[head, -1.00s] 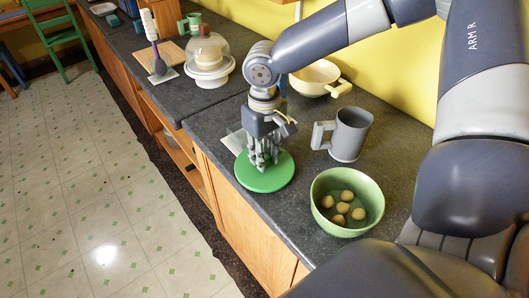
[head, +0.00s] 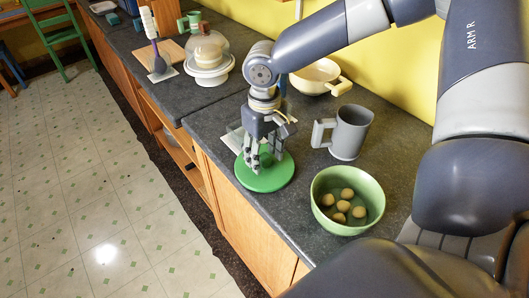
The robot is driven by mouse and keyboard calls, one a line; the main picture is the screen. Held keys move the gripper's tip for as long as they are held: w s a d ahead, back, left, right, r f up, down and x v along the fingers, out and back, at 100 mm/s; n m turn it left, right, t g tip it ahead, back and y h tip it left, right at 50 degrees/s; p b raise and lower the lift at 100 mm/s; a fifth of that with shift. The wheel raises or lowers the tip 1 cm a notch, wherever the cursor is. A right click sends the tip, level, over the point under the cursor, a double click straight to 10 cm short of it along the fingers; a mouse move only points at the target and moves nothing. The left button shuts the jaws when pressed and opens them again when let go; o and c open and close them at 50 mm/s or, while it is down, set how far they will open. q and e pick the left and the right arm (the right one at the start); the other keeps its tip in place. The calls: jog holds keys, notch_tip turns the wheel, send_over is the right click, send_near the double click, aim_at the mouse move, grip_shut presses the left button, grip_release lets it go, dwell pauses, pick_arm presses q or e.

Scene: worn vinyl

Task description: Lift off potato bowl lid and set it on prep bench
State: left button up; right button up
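The green potato bowl lid (head: 266,182) lies flat on the dark grey bench top (head: 215,118), close to its front edge. The light green bowl (head: 324,216) stands uncovered to its right with several small potatoes (head: 347,195) in it. My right gripper (head: 262,164) points down over the middle of the lid. Its fingers are spread apart, and they hide the lid's centre and any knob there. My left gripper is out of view.
A grey mug (head: 352,133) stands behind the bowl. A cream pan (head: 314,78) is by the yellow wall. A white cake stand with a clear dome (head: 209,67), a wooden board (head: 160,52) and a spatula (head: 158,62) are farther left. A pale flat item lies partly behind my gripper.

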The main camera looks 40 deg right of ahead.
jog(key=shift+r, duration=0.2)
dwell(0.4)
jog(key=shift+r+p, duration=3.55)
jog(key=shift+r, duration=0.3)
notch_tip(320, 180, up, 12)
